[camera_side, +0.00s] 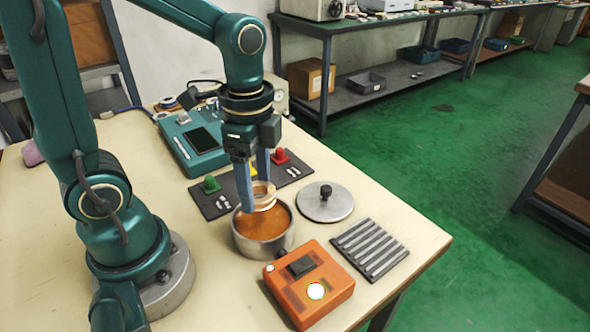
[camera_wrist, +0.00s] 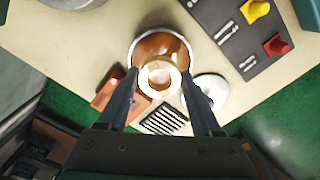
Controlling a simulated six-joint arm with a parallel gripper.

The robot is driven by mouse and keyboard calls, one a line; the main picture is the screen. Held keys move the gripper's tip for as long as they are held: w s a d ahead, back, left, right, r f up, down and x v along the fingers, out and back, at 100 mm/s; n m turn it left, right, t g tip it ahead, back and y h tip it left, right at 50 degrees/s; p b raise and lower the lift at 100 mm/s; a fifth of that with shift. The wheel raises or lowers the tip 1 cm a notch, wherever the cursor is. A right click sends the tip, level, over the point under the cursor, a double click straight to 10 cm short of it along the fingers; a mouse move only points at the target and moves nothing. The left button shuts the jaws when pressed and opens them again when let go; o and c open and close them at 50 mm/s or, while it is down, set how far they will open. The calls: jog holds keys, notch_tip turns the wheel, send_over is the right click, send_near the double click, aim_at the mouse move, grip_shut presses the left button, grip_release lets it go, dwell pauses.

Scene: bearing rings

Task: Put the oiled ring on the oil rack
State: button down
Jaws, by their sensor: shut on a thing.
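A pale, tan-coloured ring (camera_side: 265,204) is held between the fingers of my gripper (camera_side: 256,194), which is shut on it. It also shows between the fingers in the wrist view (camera_wrist: 160,90). The ring is over the round metal pot (camera_side: 250,246) of orange-brown oil, around rim height; I cannot tell whether its lower edge touches the oil. The oil rack is probably the dark ribbed plate (camera_side: 370,249) at the right front of the table, empty, and it shows in the wrist view too (camera_wrist: 165,120).
An orange box (camera_side: 325,272) with a lit round button stands between pot and table front. A round metal lid (camera_side: 318,206) with a black knob lies right of the pot. A dark board (camera_side: 226,202) with coloured pieces and a teal device (camera_side: 195,143) are behind.

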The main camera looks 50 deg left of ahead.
jog(key=w+r+n, duration=0.1)
jog(key=w+r, duration=0.2)
jog(key=w, duration=0.2)
jog(key=m, duration=0.1)
send_over(368, 242)
notch_tip(368, 242, down, 4)
jog(key=shift+f, duration=1.8)
jog(key=shift+f, duration=1.4)
dwell(0.5)
grip_release()
